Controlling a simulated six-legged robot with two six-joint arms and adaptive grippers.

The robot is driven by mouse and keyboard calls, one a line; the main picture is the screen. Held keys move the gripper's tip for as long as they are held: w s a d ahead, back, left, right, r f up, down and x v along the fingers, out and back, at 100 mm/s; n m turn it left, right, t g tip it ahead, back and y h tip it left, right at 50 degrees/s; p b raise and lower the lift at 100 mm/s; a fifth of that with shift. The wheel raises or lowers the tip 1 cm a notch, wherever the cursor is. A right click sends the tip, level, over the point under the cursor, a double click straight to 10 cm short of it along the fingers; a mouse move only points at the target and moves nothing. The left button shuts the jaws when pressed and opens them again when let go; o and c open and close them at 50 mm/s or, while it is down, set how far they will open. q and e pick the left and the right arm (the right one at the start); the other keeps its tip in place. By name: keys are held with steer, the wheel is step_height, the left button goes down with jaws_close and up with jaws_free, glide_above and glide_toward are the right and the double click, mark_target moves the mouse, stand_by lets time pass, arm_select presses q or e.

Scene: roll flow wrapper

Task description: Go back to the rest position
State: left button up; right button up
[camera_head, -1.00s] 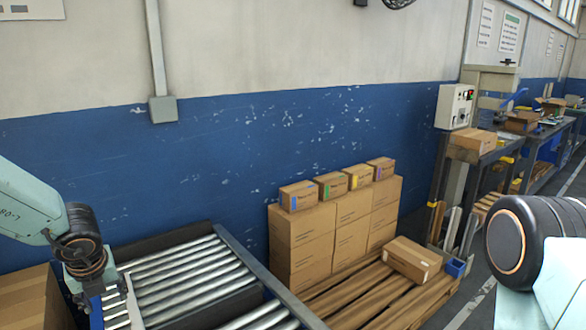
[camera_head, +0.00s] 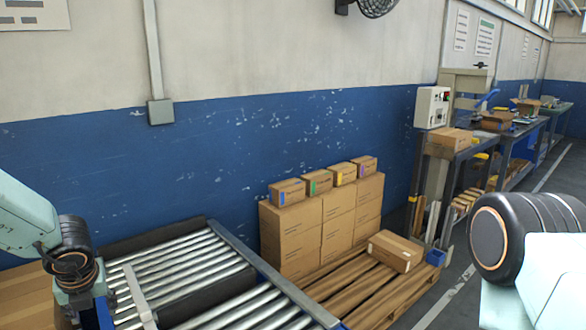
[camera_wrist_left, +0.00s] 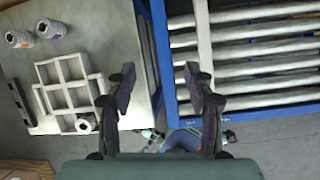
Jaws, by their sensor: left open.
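My left arm comes in at the left edge of the head view, beside the roller conveyor (camera_head: 190,275); its wrist (camera_head: 75,265) shows there. In the left wrist view my left gripper (camera_wrist_left: 160,85) is open, its two fingers apart with nothing between them. Below the fingers are a table edge on the left and the blue-framed roller conveyor (camera_wrist_left: 255,110) on the right. At the right of the head view a dark joint (camera_head: 515,235) and a pale link of my own arm show. My right gripper is out of view.
A white divided rack (camera_wrist_left: 70,90) and rolls (camera_wrist_left: 50,28) are on a grey table. Stacked cartons (camera_head: 320,225) and a single carton (camera_head: 396,251) are on a wooden pallet (camera_head: 365,292). Workbenches line the blue wall on the right. Floor shows beyond the pallet.

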arm_select(q)
steer(key=s+d+f+m+g, duration=0.1)
steer(key=s+d+f+m, duration=0.3)
steer(key=s+f+m, duration=0.65)
steer(key=s+d+f+m, duration=0.4)
steer(key=s+f+m, duration=0.1)
steer(key=m, duration=1)
steer(key=s+d+f+m+g+h, duration=0.1)
steer(key=s+d+f+m+h, duration=0.1)
steer(key=s+d+m, duration=0.45)
steer(key=s+d+f+m+g+h, duration=0.1)
steer(key=s+d+f+m, duration=0.25)
steer(key=s+m, duration=0.65)
step_height(320, 180, down, 9)
steer(key=b, duration=1)
steer(key=shift+w+d+r, duration=0.15)
steer(key=shift+d+r, duration=0.05)
steer(key=shift+d, duration=0.2)
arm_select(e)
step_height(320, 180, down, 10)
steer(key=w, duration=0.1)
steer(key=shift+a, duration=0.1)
arm_select(q)
steer(key=shift+c, duration=0.4)
